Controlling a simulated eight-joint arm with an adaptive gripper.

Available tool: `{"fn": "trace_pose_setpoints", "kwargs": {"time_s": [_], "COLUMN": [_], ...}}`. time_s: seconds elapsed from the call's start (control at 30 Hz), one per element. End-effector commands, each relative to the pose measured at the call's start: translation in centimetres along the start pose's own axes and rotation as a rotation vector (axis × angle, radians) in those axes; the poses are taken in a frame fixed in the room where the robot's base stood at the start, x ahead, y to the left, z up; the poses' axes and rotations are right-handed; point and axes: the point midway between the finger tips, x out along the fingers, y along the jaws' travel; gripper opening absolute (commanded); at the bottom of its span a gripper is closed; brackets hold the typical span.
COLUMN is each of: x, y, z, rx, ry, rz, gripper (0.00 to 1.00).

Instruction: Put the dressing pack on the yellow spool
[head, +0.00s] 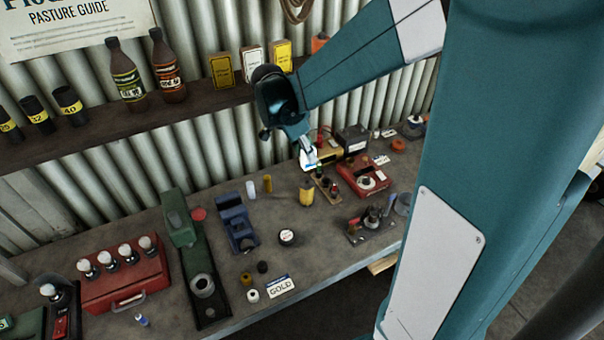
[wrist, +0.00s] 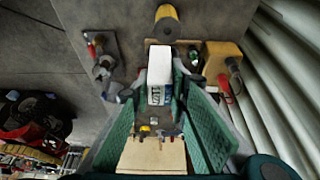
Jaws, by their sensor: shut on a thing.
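My gripper (head: 306,148) is shut on the dressing pack (head: 309,158), a small white block with blue marks, and holds it over the back of the bench. The pack also shows in the wrist view (wrist: 159,75), pinched between the green-lined fingers, with dark lettering on its side. The yellow spool (head: 306,195) stands upright on the bench, in front of the gripper in the head view. In the wrist view the spool (wrist: 167,26) shows beyond the pack, apart from it. The pack's underside is hidden.
A board with small posts (head: 327,190) stands close right of the spool, and a red device (head: 363,178) stands further right. A yellow box (head: 328,155) is behind, near the corrugated wall.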

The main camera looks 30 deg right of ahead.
Motion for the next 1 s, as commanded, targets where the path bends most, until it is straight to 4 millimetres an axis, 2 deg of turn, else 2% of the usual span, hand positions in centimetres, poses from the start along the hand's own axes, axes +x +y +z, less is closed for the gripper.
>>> {"fn": "trace_pose_setpoints", "kwargs": {"time_s": [0.2,0.63,0.77,1.0], "x": [-0.6,-0.4,0.4,3.0], "y": [-1.4,-1.4,-1.5,-1.5], "z": [-0.7,-0.6,-0.3,0.8], "rx": [0.004,0.004,0.004,0.004], "ry": [0.000,0.000,0.000,0.000], "rz": [0.002,0.002,0.002,0.002], "gripper": [0.09,0.09,0.09,0.09]}}
